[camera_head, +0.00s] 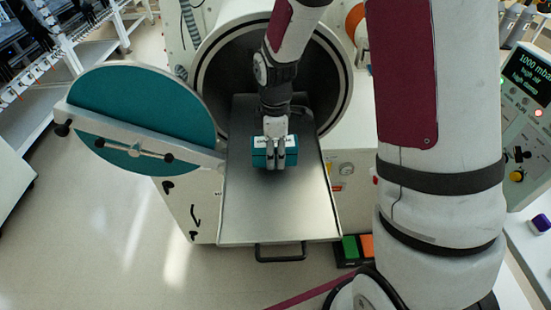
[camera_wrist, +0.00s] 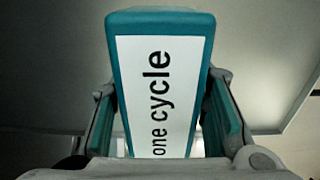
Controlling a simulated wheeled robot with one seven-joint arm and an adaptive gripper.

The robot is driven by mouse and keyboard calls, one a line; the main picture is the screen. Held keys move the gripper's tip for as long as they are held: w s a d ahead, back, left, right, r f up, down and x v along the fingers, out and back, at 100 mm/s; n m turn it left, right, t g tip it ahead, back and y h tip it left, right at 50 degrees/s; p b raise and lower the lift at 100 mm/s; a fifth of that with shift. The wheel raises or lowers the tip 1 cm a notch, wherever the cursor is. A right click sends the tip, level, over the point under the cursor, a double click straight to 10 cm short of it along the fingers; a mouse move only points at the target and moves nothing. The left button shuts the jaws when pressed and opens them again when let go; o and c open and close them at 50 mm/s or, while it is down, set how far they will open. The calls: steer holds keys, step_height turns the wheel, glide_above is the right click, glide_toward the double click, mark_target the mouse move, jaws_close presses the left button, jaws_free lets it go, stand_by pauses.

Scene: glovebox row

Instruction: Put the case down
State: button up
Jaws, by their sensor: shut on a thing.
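The case is a teal box (camera_head: 259,157) with a white label. In the wrist view the case (camera_wrist: 160,20) fills the middle, its label reading "one cycle". My gripper (camera_head: 276,160) is shut on it, with a finger on either side in the wrist view (camera_wrist: 162,125). The case is over the metal slide-out tray (camera_head: 275,210), in front of the round chamber opening. I cannot tell whether its underside touches the tray.
The round chamber (camera_head: 222,75) is open behind the tray. Its teal door (camera_head: 140,100) stands swung out to the left. A black handle (camera_head: 280,254) is at the tray's front. A control panel (camera_head: 528,90) stands at right. The front of the tray is bare.

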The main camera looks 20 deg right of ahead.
steer(key=shift+f, duration=1.35)
steer(key=shift+f, duration=0.2)
